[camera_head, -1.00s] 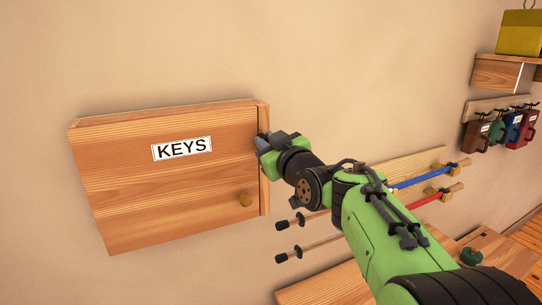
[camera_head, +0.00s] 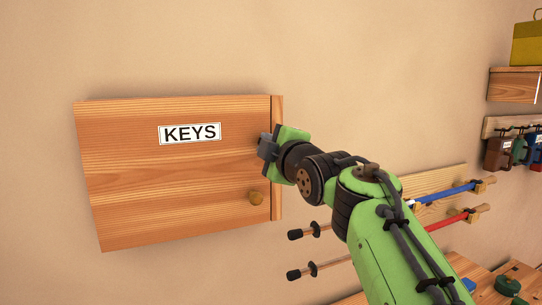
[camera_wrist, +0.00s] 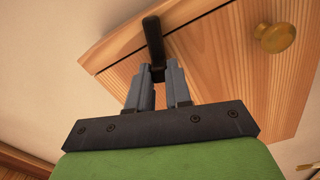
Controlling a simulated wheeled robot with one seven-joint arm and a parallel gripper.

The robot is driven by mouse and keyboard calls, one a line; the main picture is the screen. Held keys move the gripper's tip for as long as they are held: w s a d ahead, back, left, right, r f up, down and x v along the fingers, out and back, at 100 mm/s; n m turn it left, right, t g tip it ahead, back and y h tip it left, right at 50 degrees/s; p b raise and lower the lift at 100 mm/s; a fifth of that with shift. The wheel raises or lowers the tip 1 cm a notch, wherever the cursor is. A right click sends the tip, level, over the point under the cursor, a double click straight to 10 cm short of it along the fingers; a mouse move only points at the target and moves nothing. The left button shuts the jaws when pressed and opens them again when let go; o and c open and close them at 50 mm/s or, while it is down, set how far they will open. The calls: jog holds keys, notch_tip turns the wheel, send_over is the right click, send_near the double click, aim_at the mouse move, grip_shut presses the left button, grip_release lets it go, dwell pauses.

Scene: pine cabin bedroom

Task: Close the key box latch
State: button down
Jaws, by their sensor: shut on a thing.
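The wooden key box (camera_head: 180,220), labelled KEYS (camera_head: 190,133), is on the wall at the left of the head view. Its door looks shut, with a round knob (camera_head: 256,198) low on the right; the knob also shows in the wrist view (camera_wrist: 275,38). A dark seam separates the door from the side strip (camera_head: 277,200). My gripper (camera_head: 266,147) is at the box's right edge, above the knob. In the wrist view, my gripper (camera_wrist: 160,88) is shut on the black latch (camera_wrist: 154,40).
To the right of the box, a wall rack holds rods with blue (camera_head: 445,195) and red (camera_head: 447,220) shafts, below and behind my arm. The wall above the box is clear.

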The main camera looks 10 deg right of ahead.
jog(key=shift+a+f+n+b, duration=0.1)
jog(key=shift+f+n+b, duration=0.3)
jog(key=shift+n+b, duration=0.4)
jog(key=shift+f+n+b, duration=0.35)
jog(key=shift+n+b, duration=0.15)
jog(key=shift+n, duration=0.5)
jog(key=c, duration=1)
grip_release()
jog(key=shift+c, duration=0.2)
jog(key=shift+s, duration=0.1)
jog(key=s+d+b, duration=0.2)
jog(key=s+d, duration=0.1)
jog(key=s, duration=1.2)
jog(key=shift+s+b, duration=0.15)
jog(key=shift+b, duration=0.15)
